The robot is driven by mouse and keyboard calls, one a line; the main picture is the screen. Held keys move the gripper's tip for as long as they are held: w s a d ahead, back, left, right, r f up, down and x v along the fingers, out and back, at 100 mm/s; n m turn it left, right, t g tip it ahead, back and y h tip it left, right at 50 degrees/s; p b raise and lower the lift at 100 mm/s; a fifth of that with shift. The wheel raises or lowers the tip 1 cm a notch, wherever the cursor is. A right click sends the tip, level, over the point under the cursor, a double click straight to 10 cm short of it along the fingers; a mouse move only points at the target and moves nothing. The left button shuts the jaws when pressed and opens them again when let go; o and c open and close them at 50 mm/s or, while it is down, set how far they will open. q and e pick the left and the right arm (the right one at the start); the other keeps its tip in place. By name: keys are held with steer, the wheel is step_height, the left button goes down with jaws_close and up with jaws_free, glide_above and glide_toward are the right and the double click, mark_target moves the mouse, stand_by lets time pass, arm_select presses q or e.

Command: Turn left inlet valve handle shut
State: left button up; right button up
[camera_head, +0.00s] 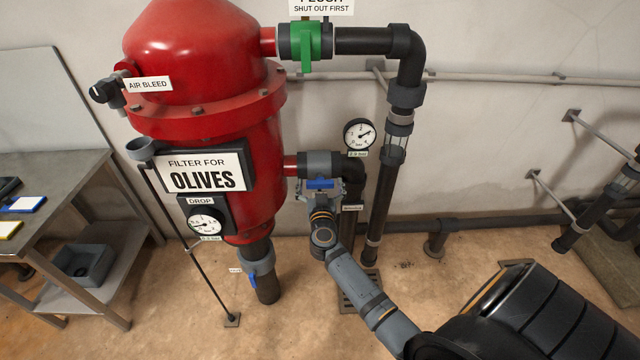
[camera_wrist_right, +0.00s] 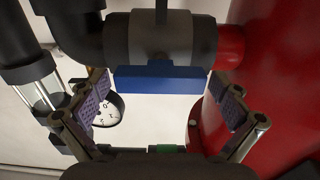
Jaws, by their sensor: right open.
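The blue valve handle (camera_head: 320,184) sits on a dark grey valve body (camera_head: 316,164) on the short pipe at the right side of the red filter. In the right wrist view the handle (camera_wrist_right: 158,79) is a flat blue bar, lying crosswise below the valve body (camera_wrist_right: 160,38). My right gripper (camera_head: 321,192) is at the handle. Its two fingers stand apart, one on each side of the bar in the wrist view, with visible gaps. Whether a fingertip touches the bar cannot be told. My left gripper is not in view.
The red filter (camera_head: 200,75) stands close beside the gripper. A gauge (camera_head: 359,135) and a vertical dark pipe (camera_head: 391,170) are to the right. A green-handled valve (camera_head: 306,41) is above, and another blue handle (camera_head: 253,280) is low under the filter. A workbench (camera_head: 70,170) stands left.

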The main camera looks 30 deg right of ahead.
steer(key=shift+c, duration=0.3)
steer(key=c, duration=1.1)
steer(key=shift+o, duration=0.2)
steer(key=shift+r+m+p, duration=0.15)
steer(key=shift+m+p, duration=1.05)
steer(key=shift+m, duration=0.3)
steer(key=m+p, duration=0.1)
steer(key=m, duration=0.2)
steer(key=shift+d+m, duration=0.1)
steer(key=shift+m, duration=0.2)
steer(key=m, duration=0.1)
steer(key=m+p, duration=0.1)
steer(key=shift+s+f+m, duration=0.1)
steer(key=shift+f+m, duration=0.1)
steer(key=shift+m, duration=0.1)
steer(key=m, duration=0.2)
steer(key=shift+f+m, duration=0.15)
steer(key=shift+m, duration=0.25)
steer(key=m, duration=0.5)
steer(key=shift+d+f+m, duration=0.1)
steer(key=shift+m, duration=0.5)
steer(key=o, duration=1.1)
